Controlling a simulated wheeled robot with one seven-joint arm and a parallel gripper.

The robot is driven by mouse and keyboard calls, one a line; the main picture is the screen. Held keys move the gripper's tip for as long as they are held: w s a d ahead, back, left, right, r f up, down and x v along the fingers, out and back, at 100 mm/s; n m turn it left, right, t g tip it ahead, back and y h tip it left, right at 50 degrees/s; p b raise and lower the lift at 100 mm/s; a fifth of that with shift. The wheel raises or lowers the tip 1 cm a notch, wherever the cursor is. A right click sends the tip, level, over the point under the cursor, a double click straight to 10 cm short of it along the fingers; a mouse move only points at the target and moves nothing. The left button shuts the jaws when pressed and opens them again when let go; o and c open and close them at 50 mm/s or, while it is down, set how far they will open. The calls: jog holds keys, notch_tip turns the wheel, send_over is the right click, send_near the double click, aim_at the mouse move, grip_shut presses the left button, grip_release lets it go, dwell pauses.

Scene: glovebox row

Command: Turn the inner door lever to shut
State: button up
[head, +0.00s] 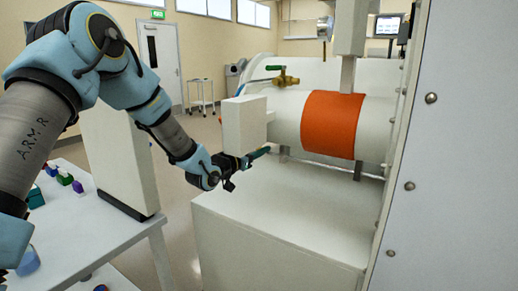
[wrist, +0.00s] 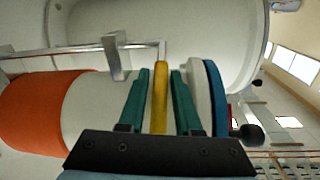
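A yellow bar (wrist: 160,97), which looks like the door lever, stands between the two teal fingers of my gripper (wrist: 160,100) in the wrist view. A thin gap seems to show on each side of it, so the gripper looks open around it. In the head view my gripper (head: 258,154) is low in front of the left end of the white cylinder (head: 287,115), and the bar is hidden there. To the right of the fingers in the wrist view are a white disc, a blue-edged disc (wrist: 215,98) and a black knob (wrist: 250,133).
The cylinder has an orange band (head: 333,124) and sits over a white cabinet (head: 270,205). A brass valve with a green handle (head: 284,78) is above it. A white block (head: 245,124) stands just above my gripper. A table with small coloured items (head: 65,178) is at left.

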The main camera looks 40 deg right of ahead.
grip_shut()
dwell(1.2)
